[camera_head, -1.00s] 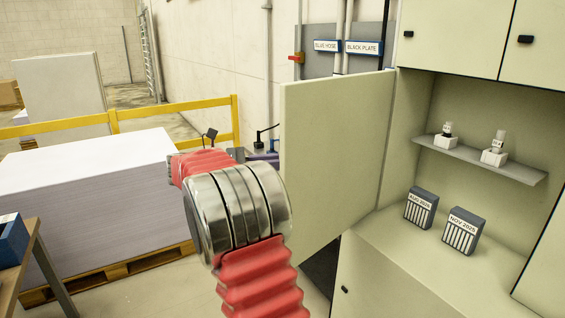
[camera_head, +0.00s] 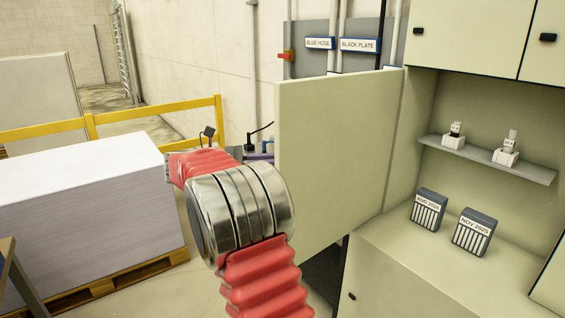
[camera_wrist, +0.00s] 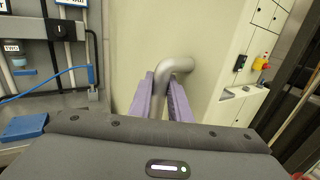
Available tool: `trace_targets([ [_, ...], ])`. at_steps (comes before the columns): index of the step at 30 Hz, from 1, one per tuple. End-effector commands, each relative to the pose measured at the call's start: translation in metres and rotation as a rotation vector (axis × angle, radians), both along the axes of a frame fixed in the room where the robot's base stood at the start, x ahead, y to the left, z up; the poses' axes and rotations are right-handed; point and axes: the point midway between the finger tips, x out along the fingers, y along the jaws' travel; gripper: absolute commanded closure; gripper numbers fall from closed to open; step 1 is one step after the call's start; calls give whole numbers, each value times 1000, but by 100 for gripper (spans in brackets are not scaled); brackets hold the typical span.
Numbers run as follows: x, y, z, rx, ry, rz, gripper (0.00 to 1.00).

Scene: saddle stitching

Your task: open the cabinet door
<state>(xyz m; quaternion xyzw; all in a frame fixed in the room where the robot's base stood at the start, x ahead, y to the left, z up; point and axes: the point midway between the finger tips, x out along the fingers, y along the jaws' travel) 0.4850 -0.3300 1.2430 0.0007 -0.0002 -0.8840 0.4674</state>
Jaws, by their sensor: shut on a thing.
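The cabinet door (camera_head: 335,155) is a pale green panel that stands swung open, out from the left side of the cabinet (camera_head: 412,170). In the wrist view the door's face (camera_wrist: 130,60) fills the middle. A grey bent bar handle (camera_wrist: 178,66) sticks out of it. My gripper (camera_wrist: 161,90) has purple fingers, one on each side of the handle's bar, shut on it. In the head view my red and silver arm reaches to the door's left edge; the door hides the fingertips and the handle.
Inside the cabinet are a shelf (camera_head: 490,158) with small items and two dated boxes (camera_head: 474,232) on the counter. A pallet stack (camera_head: 85,215) and a yellow rail (camera_head: 150,115) stand at left. Grey wall panels (camera_wrist: 48,50) show in the wrist view.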

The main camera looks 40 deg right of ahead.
Motion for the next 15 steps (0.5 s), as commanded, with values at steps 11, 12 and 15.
trace_targets([
  [11,1,4,-1,2,3,-1,74],
  [12,0,3,-1,2,2,-1,72],
  [15,0,2,-1,2,2,-3,65],
])
